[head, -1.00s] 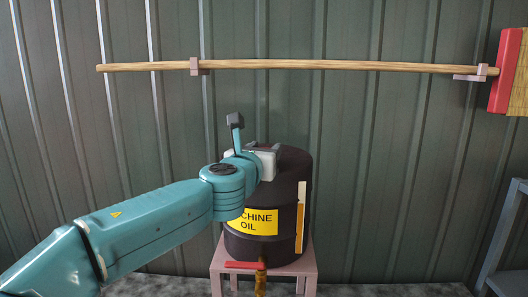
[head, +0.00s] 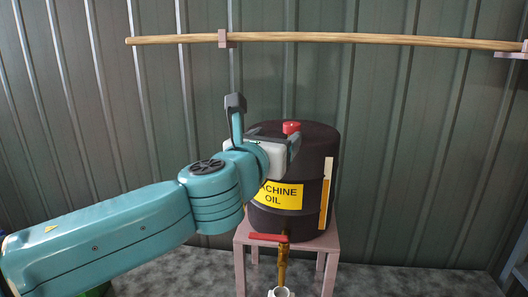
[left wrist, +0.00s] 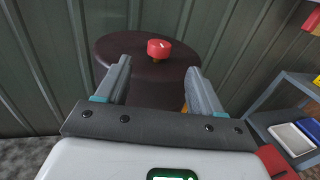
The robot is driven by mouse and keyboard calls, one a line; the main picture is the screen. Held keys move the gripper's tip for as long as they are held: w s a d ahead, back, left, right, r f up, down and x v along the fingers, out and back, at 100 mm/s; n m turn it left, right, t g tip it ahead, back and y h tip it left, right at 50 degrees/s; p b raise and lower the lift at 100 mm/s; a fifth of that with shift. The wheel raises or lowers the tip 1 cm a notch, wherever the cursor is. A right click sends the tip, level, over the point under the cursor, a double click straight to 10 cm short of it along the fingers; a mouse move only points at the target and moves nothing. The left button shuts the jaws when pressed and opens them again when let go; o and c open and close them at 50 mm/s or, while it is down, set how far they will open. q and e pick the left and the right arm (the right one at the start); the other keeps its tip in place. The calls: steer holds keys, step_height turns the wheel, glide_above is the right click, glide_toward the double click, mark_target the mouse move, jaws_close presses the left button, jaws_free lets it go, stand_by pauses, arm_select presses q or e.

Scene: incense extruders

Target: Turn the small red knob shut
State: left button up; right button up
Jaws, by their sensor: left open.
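The small red knob (head: 291,127) sits on top of a black drum (head: 262,216) with a yellow "MACHINE OIL" label. In the left wrist view the knob (left wrist: 159,48) stands upright on the drum's dark lid (left wrist: 125,47), beyond my fingertips and between their lines. My left gripper (head: 293,146) is at the drum's upper front in the head view, and partly covers the drum. It also shows in the left wrist view (left wrist: 160,76), open and empty, its two fingers spread apart short of the knob. My right gripper is not in view.
The drum stands on a pink stool (head: 331,246). A tap with a red handle (head: 268,237) juts from its lower front, above a white cup (head: 281,292). A long wooden pole (head: 330,37) hangs on the corrugated wall. A shelf (left wrist: 267,119) stands at right.

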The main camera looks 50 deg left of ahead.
arm_select(q)
steer(key=v, duration=0.5)
steer(key=shift+s+d+f, duration=0.1)
steer(key=shift+s+d, duration=0.1)
steer(key=shift+s, duration=0.15)
steer(key=shift+w, duration=0.1)
